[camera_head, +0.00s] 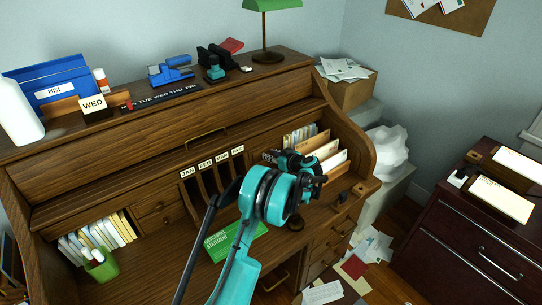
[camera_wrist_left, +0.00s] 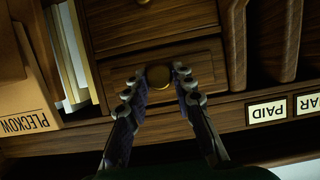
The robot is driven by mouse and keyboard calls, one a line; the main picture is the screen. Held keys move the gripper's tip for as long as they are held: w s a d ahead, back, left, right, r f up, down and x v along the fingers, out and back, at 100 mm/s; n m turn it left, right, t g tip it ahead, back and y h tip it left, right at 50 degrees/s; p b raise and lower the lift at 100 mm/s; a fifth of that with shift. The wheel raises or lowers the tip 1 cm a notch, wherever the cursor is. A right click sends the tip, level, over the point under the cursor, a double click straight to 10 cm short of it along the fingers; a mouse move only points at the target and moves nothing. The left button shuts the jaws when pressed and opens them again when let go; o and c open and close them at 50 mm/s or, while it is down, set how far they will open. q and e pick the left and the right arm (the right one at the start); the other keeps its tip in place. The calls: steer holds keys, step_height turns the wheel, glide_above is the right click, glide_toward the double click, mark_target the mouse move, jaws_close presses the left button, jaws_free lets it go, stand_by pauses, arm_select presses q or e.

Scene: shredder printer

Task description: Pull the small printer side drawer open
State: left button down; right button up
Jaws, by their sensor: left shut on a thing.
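The small wooden drawer (camera_wrist_left: 198,52) with a round brass knob (camera_wrist_left: 158,76) is in the middle of the left wrist view, which shows the desk upside down. My left gripper (camera_wrist_left: 159,80) has a fingertip on each side of this knob and is shut on it. The drawer front looks about flush with its frame. In the head view my left gripper (camera_head: 300,165) is at the back of the desk, right of the labelled slots, and its arm hides the drawer. My right gripper is out of view.
Labelled upright slots (camera_head: 205,183) stand left of the gripper, and envelopes (camera_head: 325,152) stand close on its right. A second small drawer (camera_wrist_left: 130,20) adjoins the held one. A green book (camera_head: 232,240) lies on the desktop below. Papers (camera_head: 368,250) lie on the floor at right.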

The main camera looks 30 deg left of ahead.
arm_select(q)
steer(key=s+d, duration=0.4)
steer(key=d, duration=0.6)
steer(key=shift+s+b, duration=0.15)
steer(key=shift+b, duration=0.15)
steer(key=c, duration=1.3)
jaws_free()
steer(key=v, duration=1.2)
